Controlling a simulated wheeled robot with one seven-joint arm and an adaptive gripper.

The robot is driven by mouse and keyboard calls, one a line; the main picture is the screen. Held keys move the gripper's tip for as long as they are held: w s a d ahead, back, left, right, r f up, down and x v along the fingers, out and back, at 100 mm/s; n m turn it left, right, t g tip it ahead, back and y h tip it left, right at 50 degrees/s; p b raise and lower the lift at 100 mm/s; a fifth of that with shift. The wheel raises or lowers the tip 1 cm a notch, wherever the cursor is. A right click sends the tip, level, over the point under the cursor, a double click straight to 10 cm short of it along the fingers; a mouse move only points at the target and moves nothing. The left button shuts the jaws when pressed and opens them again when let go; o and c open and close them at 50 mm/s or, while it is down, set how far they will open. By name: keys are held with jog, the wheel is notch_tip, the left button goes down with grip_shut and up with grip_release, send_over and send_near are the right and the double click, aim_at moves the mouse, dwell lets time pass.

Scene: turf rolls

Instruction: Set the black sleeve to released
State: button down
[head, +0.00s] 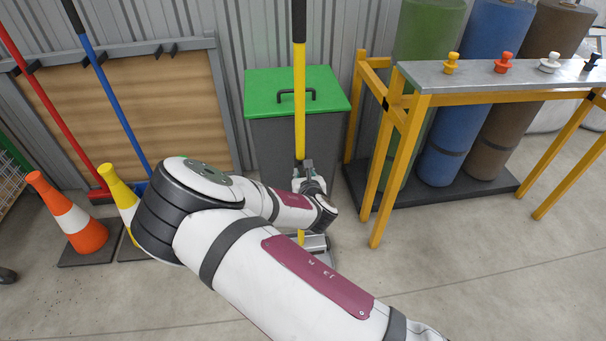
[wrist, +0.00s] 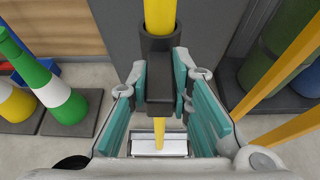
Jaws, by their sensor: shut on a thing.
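The black sleeve (wrist: 158,48) sits around the yellow pole (wrist: 160,14) in the wrist view, with a dark block-like part below its collar. My gripper (wrist: 161,82) is shut on this sleeve, with a teal pad at each side of the dark part. In the head view my gripper (head: 308,178) is at the lower part of the upright yellow pole (head: 299,95). The sleeve is mostly hidden there by my gripper. A metal foot (wrist: 160,147) shows below the sleeve at the pole's lower end. I cannot tell the sleeve's setting.
A dark bin with a green lid (head: 262,92) stands right behind the pole. A yellow-legged bench (head: 490,76) with several coloured knobs is on the right, before upright turf rolls (head: 450,140). Cones (head: 75,217) stand at left. Floor at lower right is clear.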

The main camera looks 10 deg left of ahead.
notch_tip(320, 180, up, 4)
jog(key=shift+r+p, duration=0.1)
jog(key=shift+p, duration=1.1)
jog(key=c, duration=1.4)
grip_release()
jog(key=shift+c, duration=0.2)
jog(key=shift+s, duration=0.1)
jog(key=shift+s+d+r, duration=0.1)
jog(key=shift+s, duration=0.2)
jog(key=v, duration=1.1)
